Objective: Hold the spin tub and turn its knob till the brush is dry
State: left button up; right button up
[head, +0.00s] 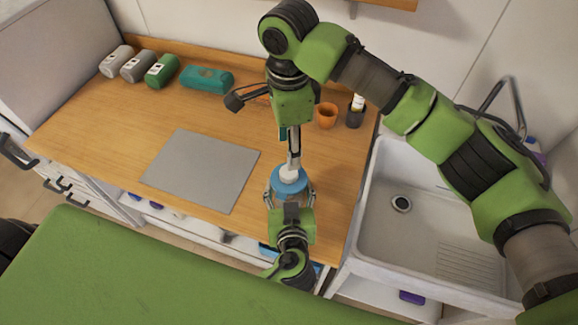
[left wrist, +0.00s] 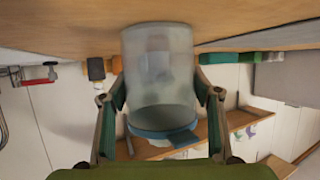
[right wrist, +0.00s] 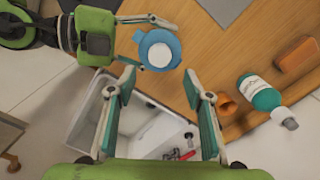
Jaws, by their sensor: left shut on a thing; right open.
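The spin tub is a clear cylinder (left wrist: 160,75) with a blue lid (head: 290,184) and a white round knob (right wrist: 160,55) on top. It is upright at the table's front edge. My left gripper (head: 290,198) is shut around the tub's sides; its fingers show on both sides in the left wrist view (left wrist: 158,85). My right gripper (right wrist: 160,78) is open and points down from above, its fingertips near the knob; contact cannot be told. In the head view the right gripper partly covers the knob. I cannot make out the brush.
A grey mat (head: 200,170) lies left of the tub. Behind stand an orange cup (head: 327,115), a dark holder (head: 355,117), a teal case (head: 207,78) and towel rolls (head: 161,71). A teal bottle (right wrist: 266,96) is near the cup. The sink (head: 420,215) is at the right.

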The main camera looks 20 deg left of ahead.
aim_at(289, 174)
notch_tip(289, 174, down, 9)
jog(key=shift+r, duration=0.15)
jog(key=c, duration=1.1)
